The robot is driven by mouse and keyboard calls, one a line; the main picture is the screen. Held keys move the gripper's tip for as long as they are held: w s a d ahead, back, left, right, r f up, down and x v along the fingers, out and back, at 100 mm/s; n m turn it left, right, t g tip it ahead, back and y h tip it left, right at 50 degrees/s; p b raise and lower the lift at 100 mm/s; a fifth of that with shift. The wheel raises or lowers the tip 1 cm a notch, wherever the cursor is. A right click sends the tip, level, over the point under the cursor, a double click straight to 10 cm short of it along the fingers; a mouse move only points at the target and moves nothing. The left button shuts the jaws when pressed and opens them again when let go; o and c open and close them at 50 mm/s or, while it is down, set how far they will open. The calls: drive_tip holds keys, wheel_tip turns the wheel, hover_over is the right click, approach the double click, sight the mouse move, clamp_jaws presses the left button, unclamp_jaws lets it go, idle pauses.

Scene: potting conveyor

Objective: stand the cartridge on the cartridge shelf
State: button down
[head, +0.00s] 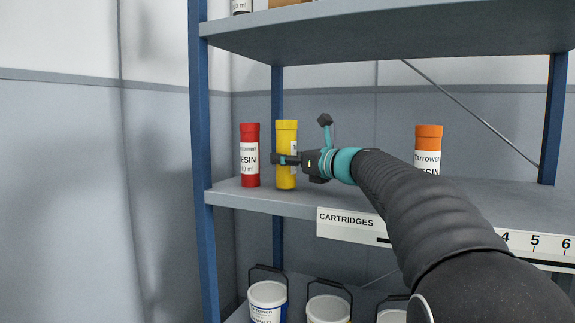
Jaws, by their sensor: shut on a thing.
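A yellow cartridge (286,135) is upright at the cartridge shelf (222,193), near its left end. My gripper (287,159) is shut around the yellow cartridge's middle, reaching in from the right. The cartridge's base appears at the level of the shelf top; I cannot tell whether it touches. My gripper hides part of its label. A red cartridge (250,135) stands just left of it, with a small gap between them.
An orange cartridge (429,132) stands farther right, partly hidden by my arm. A "CARTRIDGES" label (345,222) is on the shelf's front edge. A blue post (202,130) rises at the left. An upper shelf (390,35) is overhead. White buckets (268,296) stand below.

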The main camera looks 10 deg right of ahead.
drive_tip(key=shift+f, duration=0.2)
drive_tip(key=shift+f, duration=0.1)
drive_tip(key=shift+f, duration=0.1)
drive_tip(key=shift+c, duration=2.4)
unclamp_jaws()
drive_tip(key=shift+r, duration=0.25)
drive_tip(key=v, duration=1.2)
drive_tip(key=shift+f, duration=0.1)
